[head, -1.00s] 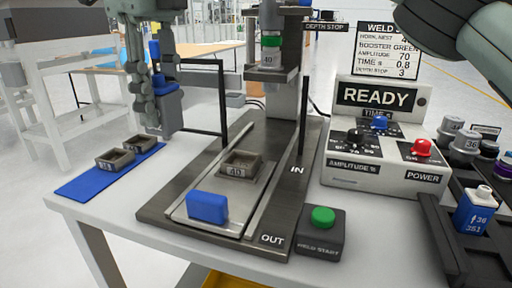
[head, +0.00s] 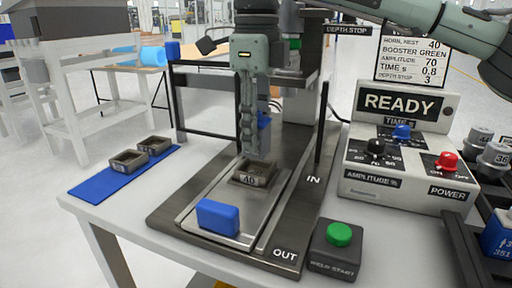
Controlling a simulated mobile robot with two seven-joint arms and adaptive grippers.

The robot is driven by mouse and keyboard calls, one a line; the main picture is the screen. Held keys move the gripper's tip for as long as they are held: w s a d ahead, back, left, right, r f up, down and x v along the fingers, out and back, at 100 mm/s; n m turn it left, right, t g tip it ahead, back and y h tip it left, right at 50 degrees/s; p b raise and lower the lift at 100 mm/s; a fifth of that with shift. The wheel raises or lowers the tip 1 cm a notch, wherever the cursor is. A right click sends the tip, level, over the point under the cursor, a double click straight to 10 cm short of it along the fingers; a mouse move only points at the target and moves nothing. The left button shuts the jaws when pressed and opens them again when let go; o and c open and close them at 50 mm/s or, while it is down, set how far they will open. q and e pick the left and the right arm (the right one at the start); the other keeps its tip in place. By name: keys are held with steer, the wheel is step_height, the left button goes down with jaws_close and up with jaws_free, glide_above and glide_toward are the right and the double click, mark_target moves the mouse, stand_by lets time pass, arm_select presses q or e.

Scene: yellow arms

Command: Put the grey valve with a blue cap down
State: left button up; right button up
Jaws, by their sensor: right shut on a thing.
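My right gripper (head: 250,135) points straight down over the middle of the welding fixture, shut on the grey valve with a blue cap. The fingers hide much of the valve (head: 262,146). Its grey lower body shows below the fingertips, and a bit of the blue cap (head: 265,120) shows at their right side. The valve is upright, directly above or at the small grey nest marked 40 (head: 254,178). I cannot tell whether it touches the nest. My left gripper is not in view.
A blue block (head: 218,217) sits on the fixture plate in front of the nest. Two more nests lie on a blue mat (head: 104,178) at left. The green weld start button (head: 340,234) is front right, the READY control box (head: 402,160) right. Dark posts and the press column stand close behind.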

step_height(320, 180, down, 4)
steer(key=shift+r, duration=0.25)
steer(key=shift+f, duration=0.1)
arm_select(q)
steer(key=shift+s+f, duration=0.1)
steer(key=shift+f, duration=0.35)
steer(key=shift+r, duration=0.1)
arm_select(e)
steer(key=shift+f, duration=0.2)
steer(key=o, duration=1.2)
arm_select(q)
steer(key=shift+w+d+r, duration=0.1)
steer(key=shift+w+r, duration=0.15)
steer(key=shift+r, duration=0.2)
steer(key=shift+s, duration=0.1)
arm_select(e)
steer(key=shift+r, duration=0.1)
